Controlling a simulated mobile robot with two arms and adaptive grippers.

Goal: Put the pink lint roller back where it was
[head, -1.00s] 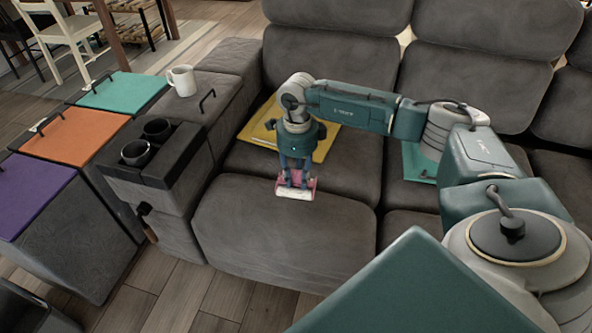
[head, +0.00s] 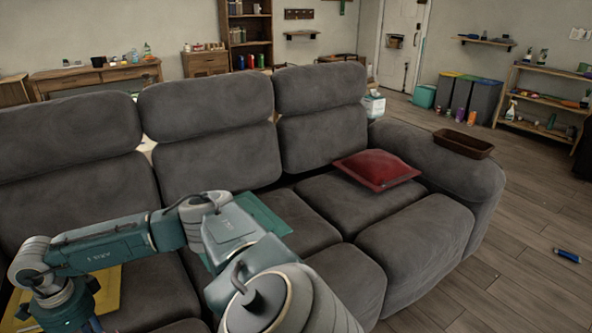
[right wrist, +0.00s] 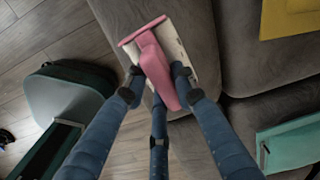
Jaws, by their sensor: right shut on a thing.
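The pink lint roller (right wrist: 152,62), with a pink handle and a pale roll, shows in the right wrist view. My right gripper (right wrist: 158,84) is shut on it, its fingers around the handle and roll. It is held over a grey sofa seat (right wrist: 215,30); I cannot tell the height. In the head view my right arm reaches to the lower left. Its fingers and the roller are cut off by the bottom edge there. My left gripper is in neither view.
A blue cylinder (head: 567,255) lies on open floor at right. Shelves (head: 545,98) stand behind.

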